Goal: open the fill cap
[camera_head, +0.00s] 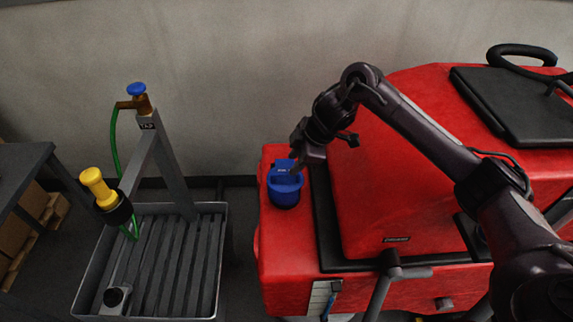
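The blue fill cap (286,190) sits upright on the left end of the red scrubber machine (285,250), with a raised blue grip on top and a dark ring at its base. My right arm reaches in from the right, over the red body. My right gripper (297,166) points down at the upper right side of the cap's raised grip, touching it or very close. The fingers are small and dark, so I cannot tell whether they are closed on the grip. My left gripper is not in view.
A grey slatted basin (221,262) stands left of the machine, with a post, a blue-knobbed tap (137,90), a green hose (114,140) and a yellow-and-black nozzle (97,185). A black lid (520,105) tops the machine at the right. A wall stands behind.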

